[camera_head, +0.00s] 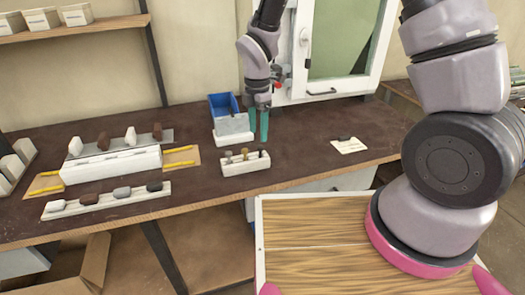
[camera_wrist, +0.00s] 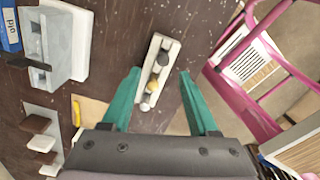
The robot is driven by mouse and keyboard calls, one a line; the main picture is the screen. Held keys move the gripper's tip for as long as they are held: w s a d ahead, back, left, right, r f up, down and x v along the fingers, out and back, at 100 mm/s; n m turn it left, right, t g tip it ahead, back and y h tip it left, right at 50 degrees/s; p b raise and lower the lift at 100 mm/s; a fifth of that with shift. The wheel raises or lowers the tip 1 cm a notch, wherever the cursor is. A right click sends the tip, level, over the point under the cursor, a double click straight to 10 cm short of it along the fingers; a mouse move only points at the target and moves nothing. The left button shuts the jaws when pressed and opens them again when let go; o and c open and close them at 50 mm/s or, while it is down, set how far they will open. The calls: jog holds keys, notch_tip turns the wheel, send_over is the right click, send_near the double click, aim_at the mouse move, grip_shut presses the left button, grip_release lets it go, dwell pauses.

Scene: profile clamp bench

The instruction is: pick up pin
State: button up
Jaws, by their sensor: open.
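Several small round-headed pins stand in a row in a white block (camera_head: 246,166) on the dark bench; which one is meant cannot be told. In the wrist view the white block (camera_wrist: 174,48) carries a dark grey pin (camera_wrist: 163,58), a tan pin (camera_wrist: 152,86) and a pale pin (camera_wrist: 145,106). My gripper (camera_head: 258,126) is open with two teal fingers, above and slightly behind the block in the head view. In the wrist view my gripper (camera_wrist: 160,74) shows nothing between its fingertips but the block and pins below, apart from them.
A blue bin (camera_head: 222,104) and a grey block (camera_head: 232,125) on a white base stand left of my gripper. A white card (camera_head: 348,147) with a dark piece lies to the right. A long white fixture (camera_head: 112,165) with small blocks is at left. Bare bench lies between.

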aim_at(260, 146)
jog(key=f, duration=0.7)
jog(key=shift+d+f, duration=0.1)
jog(key=shift+d, duration=0.2)
jog(key=shift+s, duration=0.1)
grip_shut()
